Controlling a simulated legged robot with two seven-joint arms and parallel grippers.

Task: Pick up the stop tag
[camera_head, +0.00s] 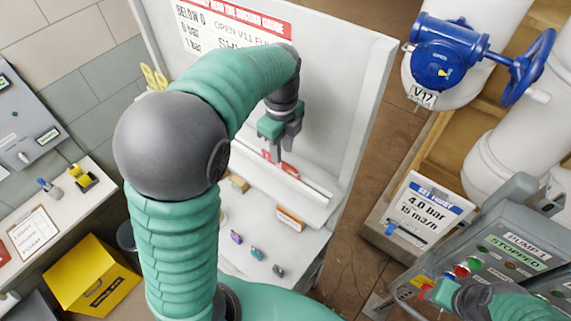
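A red tag-like piece (289,170), which may be the stop tag, lies at the ledge of the white board; its lettering is too small to read. My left gripper (282,150) points down just above and in front of it, fingers apart. I cannot tell whether the fingertips touch it. My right gripper (436,291) is at the lower right, by the pump panel, partly cut off; its fingers are unclear.
The white board (345,80) stands behind the ledge. An orange-and-white block (290,218) and several small coloured items lie on the shelf below. A pump panel (500,250), flow sign (425,209) and blue valve (447,52) are at right. A yellow box (92,278) is at lower left.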

